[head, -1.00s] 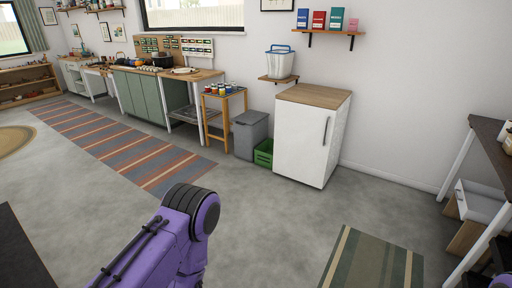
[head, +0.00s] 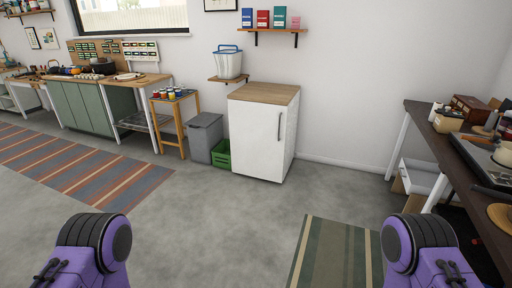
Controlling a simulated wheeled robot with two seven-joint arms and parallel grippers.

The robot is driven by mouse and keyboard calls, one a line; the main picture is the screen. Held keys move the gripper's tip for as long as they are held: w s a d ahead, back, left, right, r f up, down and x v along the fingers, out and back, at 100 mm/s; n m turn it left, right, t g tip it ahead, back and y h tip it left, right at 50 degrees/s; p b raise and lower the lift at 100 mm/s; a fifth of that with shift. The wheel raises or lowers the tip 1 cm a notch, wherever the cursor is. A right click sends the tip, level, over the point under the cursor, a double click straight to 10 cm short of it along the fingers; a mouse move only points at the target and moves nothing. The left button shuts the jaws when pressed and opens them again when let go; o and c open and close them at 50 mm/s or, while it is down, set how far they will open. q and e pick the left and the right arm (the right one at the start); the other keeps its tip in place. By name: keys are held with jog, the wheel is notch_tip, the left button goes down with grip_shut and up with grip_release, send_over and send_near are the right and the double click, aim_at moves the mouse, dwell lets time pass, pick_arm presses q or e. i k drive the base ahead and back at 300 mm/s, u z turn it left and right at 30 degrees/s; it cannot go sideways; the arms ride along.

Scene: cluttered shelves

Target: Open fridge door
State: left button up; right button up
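A small white fridge (head: 257,139) with a wooden top stands against the back wall, a little right of centre in the head view. Its door is shut. A dark vertical handle (head: 280,126) sits near the right edge of the door front. Purple links of my two arms show at the bottom left and bottom right. Both grippers are outside the picture, and no part of my arms touches the fridge.
A green crate (head: 221,154) and a grey bin (head: 205,138) stand just left of the fridge. A striped green mat (head: 335,254) lies on the floor in front, to the right. A dark table (head: 447,140) stands at the right. The grey floor before the fridge is clear.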

aim_at(258, 130)
jog(key=z, duration=0.2)
jog(key=i, duration=0.75)
jog(key=z, duration=0.5)
jog(key=i, duration=2.5)
jog(key=u, duration=0.35)
jog(key=i, duration=1.1)
jog(key=u, duration=0.3)
